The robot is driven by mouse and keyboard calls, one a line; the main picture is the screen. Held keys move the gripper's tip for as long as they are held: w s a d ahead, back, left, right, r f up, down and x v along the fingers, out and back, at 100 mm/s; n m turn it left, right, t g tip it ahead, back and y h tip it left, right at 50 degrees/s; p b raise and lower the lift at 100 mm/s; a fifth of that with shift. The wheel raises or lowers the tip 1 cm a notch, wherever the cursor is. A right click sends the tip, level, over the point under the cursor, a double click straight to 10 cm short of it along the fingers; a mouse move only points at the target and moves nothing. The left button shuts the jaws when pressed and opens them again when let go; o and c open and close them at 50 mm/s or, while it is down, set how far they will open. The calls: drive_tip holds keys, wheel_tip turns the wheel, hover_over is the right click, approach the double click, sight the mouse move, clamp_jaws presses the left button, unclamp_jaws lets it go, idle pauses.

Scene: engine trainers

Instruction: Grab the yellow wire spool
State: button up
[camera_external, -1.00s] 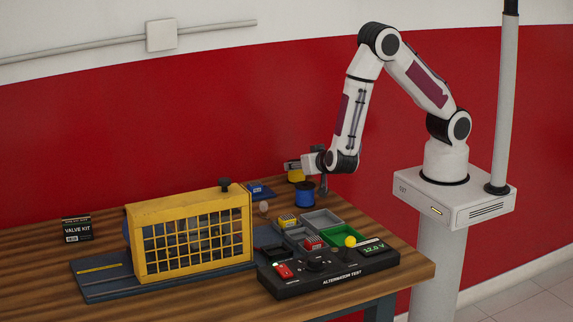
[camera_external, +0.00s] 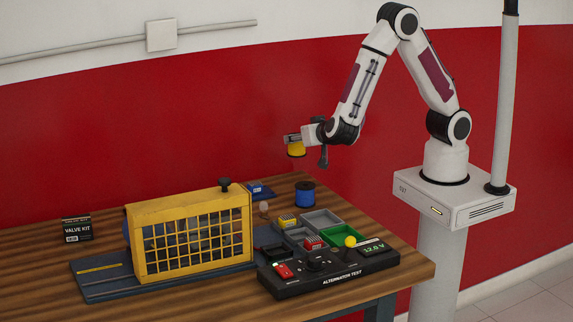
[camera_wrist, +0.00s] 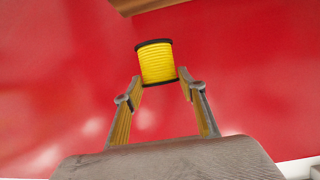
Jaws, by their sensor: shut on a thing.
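The yellow wire spool (camera_external: 296,148) has dark end rims and hangs in the air above the back of the table. My gripper (camera_external: 292,139) is shut on it near its top. In the wrist view the spool (camera_wrist: 156,63) sits between the two fingertips of my gripper (camera_wrist: 160,87), with red wall behind it. The blue spool (camera_external: 305,194) stands on the table below and slightly right of the yellow one.
A yellow caged engine trainer (camera_external: 193,238) fills the table's middle left. A grey tray (camera_external: 322,221) with compartments and a black alternator test box (camera_external: 330,273) stand at the right. A valve kit box (camera_external: 77,230) is at far left. Bare wood (camera_external: 40,285) shows at front left.

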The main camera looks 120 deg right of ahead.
drive_tip(key=shift+r, duration=0.75)
